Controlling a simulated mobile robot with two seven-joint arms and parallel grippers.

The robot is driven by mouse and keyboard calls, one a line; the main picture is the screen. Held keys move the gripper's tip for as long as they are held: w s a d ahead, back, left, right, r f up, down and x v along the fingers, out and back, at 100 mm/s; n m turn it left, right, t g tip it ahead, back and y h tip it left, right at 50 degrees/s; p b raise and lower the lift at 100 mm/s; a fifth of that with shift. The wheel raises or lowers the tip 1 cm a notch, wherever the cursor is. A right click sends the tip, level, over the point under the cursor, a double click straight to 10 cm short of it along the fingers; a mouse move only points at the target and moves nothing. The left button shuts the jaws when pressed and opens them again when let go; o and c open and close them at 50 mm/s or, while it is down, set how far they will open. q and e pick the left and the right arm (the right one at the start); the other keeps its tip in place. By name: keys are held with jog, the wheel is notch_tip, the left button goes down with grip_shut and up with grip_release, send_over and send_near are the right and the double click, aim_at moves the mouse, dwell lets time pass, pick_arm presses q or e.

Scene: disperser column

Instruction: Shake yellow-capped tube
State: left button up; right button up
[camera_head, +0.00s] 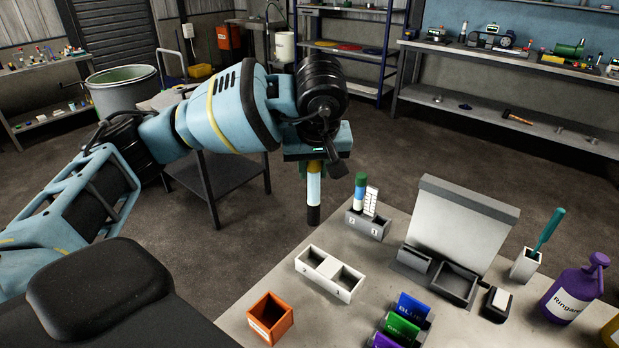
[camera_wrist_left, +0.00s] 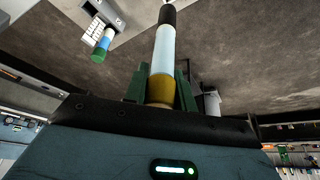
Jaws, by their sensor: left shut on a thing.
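My left gripper (camera_head: 314,168) is shut on the yellow-capped tube (camera_head: 314,192) and holds it upright in the air beyond the far left edge of the table. The tube has a pale blue body and a black lower end, which points down. In the left wrist view the yellow cap (camera_wrist_left: 161,88) sits between the green fingers (camera_wrist_left: 160,90), and the tube (camera_wrist_left: 164,45) extends away from them. My right gripper does not show in either view.
A grey rack (camera_head: 368,224) with a green-capped tube (camera_head: 360,190) stands at the table's far left corner. A white two-slot holder (camera_head: 329,273), an orange box (camera_head: 270,319), a grey panelled station (camera_head: 462,225) and a purple bottle (camera_head: 573,292) stand on the table. A dark side table (camera_head: 226,175) stands behind my arm.

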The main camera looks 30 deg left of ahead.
pick_arm(q)
notch_tip(320, 180, up, 6)
jog(key=shift+f+p, duration=0.1)
jog(key=shift+p, duration=0.55)
jog(key=shift+r, duration=2.6)
jog(key=o, duration=0.3)
jog(key=c, duration=0.3)
